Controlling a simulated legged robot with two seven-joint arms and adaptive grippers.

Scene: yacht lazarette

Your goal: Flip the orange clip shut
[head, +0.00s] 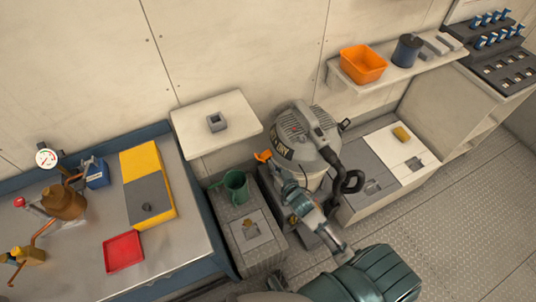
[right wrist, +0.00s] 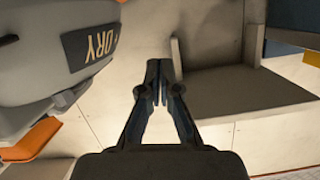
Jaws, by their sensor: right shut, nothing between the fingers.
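The orange clip (head: 263,156) sits on the left side of the grey wet/dry vacuum (head: 305,135), near the seam under its head, and sticks outward from the body. In the right wrist view an orange piece, apparently this clip (right wrist: 32,140), shows at the left edge, partly cut off. My right gripper (right wrist: 158,75) is shut and empty, with its fingertips together, to the right of the clip in that view. In the head view the right gripper (head: 292,192) is low in front of the vacuum, below the clip; its fingertips are hard to make out.
A green mug (head: 236,187) stands on a grey box left of the vacuum. A white shelf (head: 222,140) juts out above it. The vacuum's black hose (head: 350,180) curves on the right. A metal bench (head: 80,250) fills the left; open floor (head: 440,235) lies at right.

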